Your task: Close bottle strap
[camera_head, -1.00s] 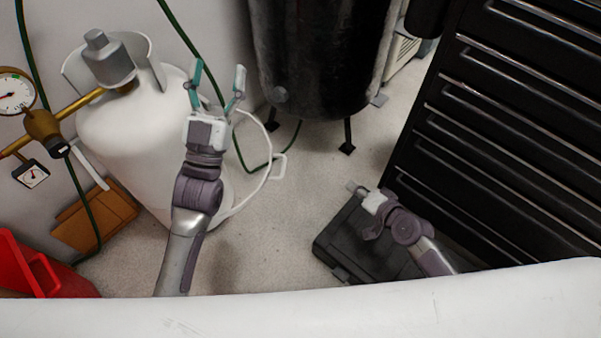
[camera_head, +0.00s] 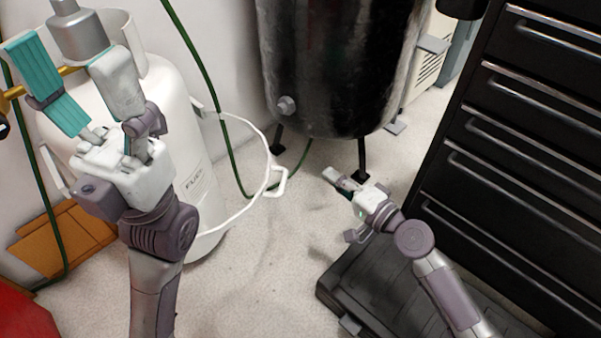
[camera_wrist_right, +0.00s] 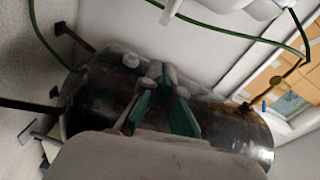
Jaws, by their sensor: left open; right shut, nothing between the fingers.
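The white gas bottle (camera_head: 185,130) stands at the left in the head view, partly hidden behind my left arm. Its white strap (camera_head: 262,150) swings out from the bottle's right side in a wide loop, with a small handle-like clasp (camera_head: 279,183) at its outer edge. My left gripper (camera_head: 76,75) is open in front of the bottle's upper part, its teal-padded fingers spread. My right gripper (camera_head: 340,180) is shut and empty, right of the clasp and apart from it in the picture. Its teal fingers (camera_wrist_right: 166,106) also show in the right wrist view.
A dark metal tank (camera_head: 340,70) on thin legs stands behind the strap. A black drawer cabinet (camera_head: 520,130) fills the right. A black case (camera_head: 375,300) lies on the floor below my right arm. A green hose (camera_head: 213,95) runs behind the strap. Floor between bottle and case is clear.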

